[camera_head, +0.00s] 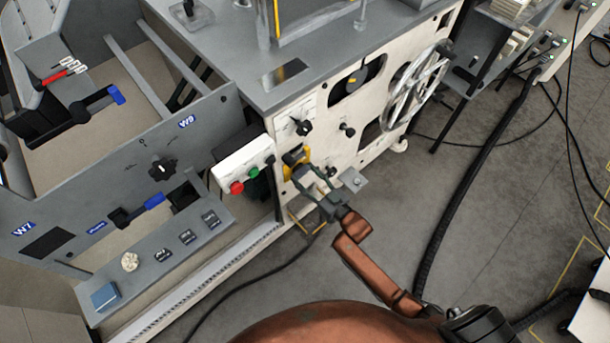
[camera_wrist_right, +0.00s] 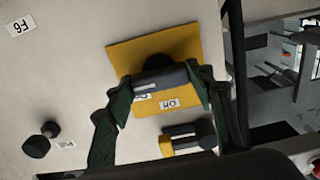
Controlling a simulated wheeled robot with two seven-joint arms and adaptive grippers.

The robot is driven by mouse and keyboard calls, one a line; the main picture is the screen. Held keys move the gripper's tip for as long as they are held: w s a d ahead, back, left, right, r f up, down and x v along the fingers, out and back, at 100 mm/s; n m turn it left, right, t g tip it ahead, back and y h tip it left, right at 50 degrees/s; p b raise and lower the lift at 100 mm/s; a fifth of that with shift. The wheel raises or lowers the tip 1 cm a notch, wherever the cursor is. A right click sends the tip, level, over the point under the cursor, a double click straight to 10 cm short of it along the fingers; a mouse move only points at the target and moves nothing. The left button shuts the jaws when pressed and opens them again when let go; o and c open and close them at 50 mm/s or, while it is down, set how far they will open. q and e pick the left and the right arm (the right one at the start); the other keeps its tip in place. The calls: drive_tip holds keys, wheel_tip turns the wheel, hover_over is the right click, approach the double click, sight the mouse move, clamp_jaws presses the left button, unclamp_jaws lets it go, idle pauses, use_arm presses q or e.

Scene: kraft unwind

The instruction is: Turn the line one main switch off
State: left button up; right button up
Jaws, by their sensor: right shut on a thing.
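The main switch is a yellow plate (camera_head: 289,171) with a dark rotary knob, on the white front panel of the machine. In the right wrist view the yellow plate (camera_wrist_right: 124,56) carries a dark knob with a grey bar handle (camera_wrist_right: 160,82). Small white labels sit below the handle; one seems to read ON or OFF, upside down. My right gripper (camera_head: 306,173) reaches the switch from the front. Its green fingers in the right wrist view (camera_wrist_right: 162,93) stand on both sides of the handle and are shut on it. My left gripper is out of view.
A white box with red and green buttons (camera_head: 240,168) is close left of the switch. Black knobs (camera_head: 301,127) are above it, and a spoked handwheel (camera_head: 415,86) is to the right. A small metal bracket (camera_head: 353,180) juts out right of the gripper. Open floor (camera_head: 400,215) lies right.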

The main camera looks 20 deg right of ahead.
drive_tip(key=c, duration=0.4)
drive_tip(key=shift+o, duration=0.2)
